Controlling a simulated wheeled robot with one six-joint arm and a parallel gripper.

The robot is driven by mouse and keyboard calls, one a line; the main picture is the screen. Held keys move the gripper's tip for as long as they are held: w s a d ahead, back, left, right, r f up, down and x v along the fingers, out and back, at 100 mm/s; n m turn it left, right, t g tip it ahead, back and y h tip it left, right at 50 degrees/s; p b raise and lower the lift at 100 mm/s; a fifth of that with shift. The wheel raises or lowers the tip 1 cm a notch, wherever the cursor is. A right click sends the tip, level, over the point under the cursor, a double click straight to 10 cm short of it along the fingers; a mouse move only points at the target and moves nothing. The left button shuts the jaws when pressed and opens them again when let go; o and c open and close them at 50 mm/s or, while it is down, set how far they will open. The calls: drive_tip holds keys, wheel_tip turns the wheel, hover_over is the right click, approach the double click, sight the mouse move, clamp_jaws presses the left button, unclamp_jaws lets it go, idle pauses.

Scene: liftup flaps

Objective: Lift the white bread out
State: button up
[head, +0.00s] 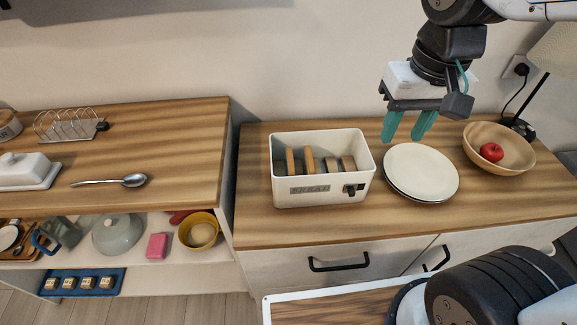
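A white box-shaped toaster (290,198) with "BREAD" lettering and a dark lever on its front stands on the wooden counter. Several bread slices stand upright in its slots. The two at left (309,160) show golden tops higher than the two at right (347,163), which look duller. I cannot tell for sure which slice is the white bread. My gripper (404,136) has teal fingers pointing down. They are apart with nothing between them. It hangs to the upper right of the toaster, above the back of a plate stack, clear of the bread.
White plates (421,172) are stacked right of the toaster. A bowl (513,146) holding a red apple (491,152) and a lamp stand farther right. On the left counter are a toast rack (68,124), a butter dish (28,172) and a spoon (110,181). Counter left of the toaster is clear.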

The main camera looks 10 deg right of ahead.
drive_tip(key=w+a+f, duration=0.6)
drive_tip(key=w+a, duration=0.2)
drive_tip(key=a, duration=0.1)
drive_tip(key=g, duration=0.1)
hover_over(290, 157)
drive_tip(key=f, duration=0.4)
drive_tip(key=s+f, duration=0.1)
drive_tip(key=f, duration=0.1)
drive_tip(key=shift+d+f, duration=0.2)
drive_tip(key=shift+f, duration=0.05)
drive_tip(key=f, duration=0.5)
drive_tip(key=w+f, duration=0.1)
drive_tip(key=f, duration=0.2)
drive_tip(key=shift+a+f, duration=0.15)
drive_tip(key=shift+f, duration=0.1)
clamp_jaws()
